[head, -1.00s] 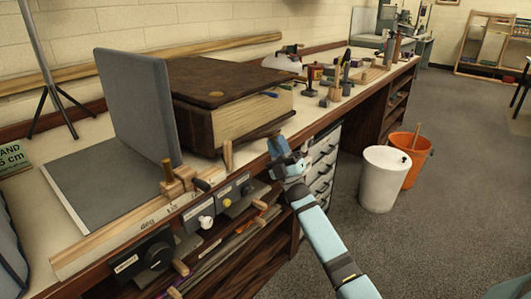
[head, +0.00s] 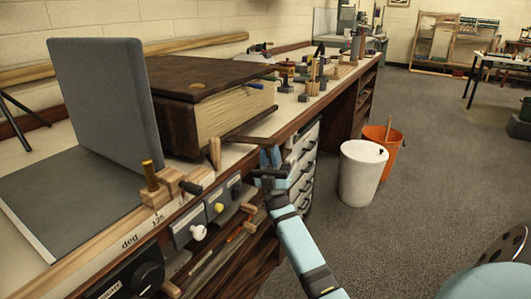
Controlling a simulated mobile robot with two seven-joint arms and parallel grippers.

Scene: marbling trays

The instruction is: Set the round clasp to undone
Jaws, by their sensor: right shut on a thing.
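I cannot tell whether this bar or the spot belongs to the round clasp. My right gripper (head: 270,157) is at the bar's outer end and is shut on it; its fingers hide the contact. My left gripper is out of view.
A grey upright panel (head: 103,120) stands left of the box. A wooden peg (head: 214,152) and a small wooden fixture (head: 158,190) stand at the bench edge, above several knobs and switches. A white bin (head: 360,175) and an orange bucket (head: 383,148) stand on the floor.

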